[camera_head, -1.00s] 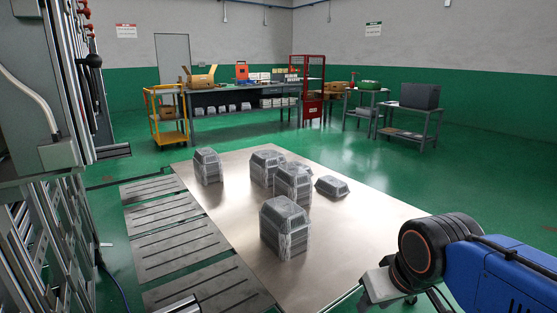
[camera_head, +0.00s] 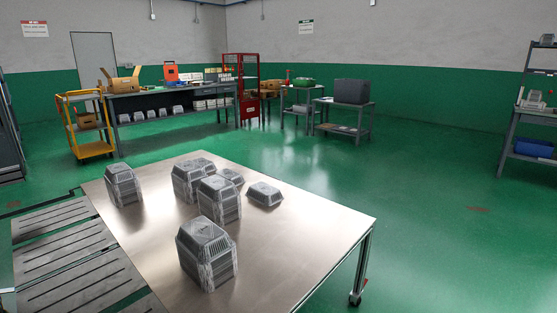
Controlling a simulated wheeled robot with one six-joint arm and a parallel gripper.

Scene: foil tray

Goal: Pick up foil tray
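Several wrapped stacks of foil trays stand on a metal table (camera_head: 290,245). The nearest stack (camera_head: 207,255) is at the table's front middle. Another stack (camera_head: 219,200) stands just behind it, and one more (camera_head: 186,182) is behind that, partly hidden. A separate stack (camera_head: 123,185) stands at the far left. A low single foil tray (camera_head: 264,194) lies alone to the right of the group. Two more low trays (camera_head: 231,177) show behind the stacks, partly hidden. My gripper is out of view.
A slotted grey surface (camera_head: 70,250) adjoins the table's left side. Beyond are a yellow cart (camera_head: 85,125), a workbench (camera_head: 170,105), a red rack (camera_head: 250,90) and small tables (camera_head: 345,115). Shelving (camera_head: 530,120) stands at right. Green floor right of the table is open.

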